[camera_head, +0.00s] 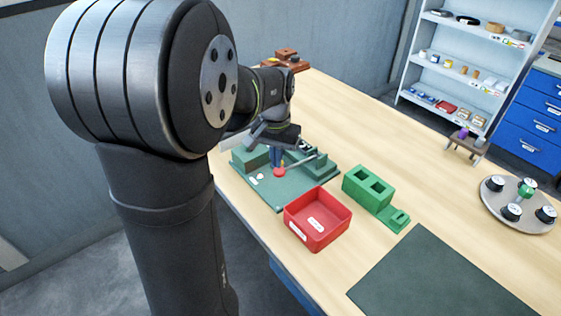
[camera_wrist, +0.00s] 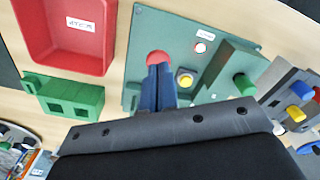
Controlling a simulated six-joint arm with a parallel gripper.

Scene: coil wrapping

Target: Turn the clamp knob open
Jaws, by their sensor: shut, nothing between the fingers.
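A red round knob (camera_head: 278,172) sits on the green fixture plate (camera_head: 285,193); in the wrist view the red knob (camera_wrist: 157,58) is at the tips of my blue fingers. My gripper (camera_head: 277,164) is shut with its fingers together, and it also shows in the wrist view (camera_wrist: 158,70). The fingertips overlap the knob's near edge; I cannot tell whether they touch it. I cannot tell for sure which one is the clamp knob.
A red open bin (camera_head: 318,219) stands just in front of the fixture. A green block with square openings (camera_head: 368,187) is beside it. A dark mat (camera_head: 440,275) and a round tray with dials (camera_head: 500,208) lie to the right.

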